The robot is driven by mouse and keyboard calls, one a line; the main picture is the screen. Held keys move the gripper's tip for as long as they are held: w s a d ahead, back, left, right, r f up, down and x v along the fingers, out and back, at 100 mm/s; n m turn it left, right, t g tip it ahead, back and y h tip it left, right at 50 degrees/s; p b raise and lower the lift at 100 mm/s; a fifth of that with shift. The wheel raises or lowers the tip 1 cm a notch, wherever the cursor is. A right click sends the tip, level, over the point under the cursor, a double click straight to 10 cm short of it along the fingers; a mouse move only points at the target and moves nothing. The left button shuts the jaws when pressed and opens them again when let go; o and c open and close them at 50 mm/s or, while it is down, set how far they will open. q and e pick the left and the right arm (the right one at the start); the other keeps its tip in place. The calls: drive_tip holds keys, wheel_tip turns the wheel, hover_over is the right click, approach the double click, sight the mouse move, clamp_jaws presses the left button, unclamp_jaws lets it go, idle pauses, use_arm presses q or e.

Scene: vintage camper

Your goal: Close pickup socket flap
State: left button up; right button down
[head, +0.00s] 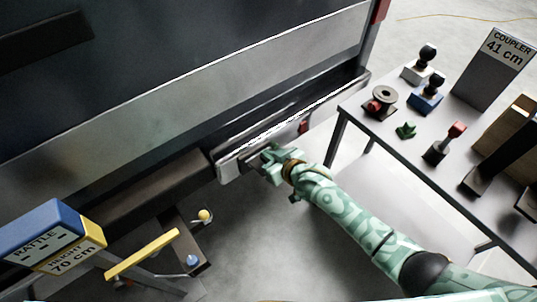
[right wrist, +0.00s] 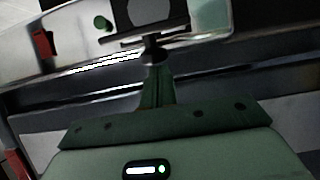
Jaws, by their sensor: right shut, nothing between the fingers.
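My right gripper (head: 266,160) is at the silver rear bumper (head: 232,160) of the dark pickup in the head view, its fingertips close to the bumper's lower face. In the right wrist view the closed fingertips (right wrist: 152,50) show at the lower edge of a dark square fitting (right wrist: 125,14) with a pale round face, which looks like the socket. A thin dark bar (right wrist: 178,39) crosses at the fingertips. I cannot tell whether it is the flap, how far the flap stands open, or whether the fingers touch it. In the head view my gripper hides the socket. My left gripper is not in view.
A grey table (head: 385,150) at the right holds several hitch parts and a sign (head: 493,65). A blue and yellow box (head: 55,240) and a yellow bar (head: 142,254) stand at the lower left. Bare floor lies below the bumper.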

drive_tip(key=shift+s+d+f+b, duration=0.15)
drive_tip(key=shift+f+b, duration=0.15)
drive_tip(key=shift+b, duration=0.1)
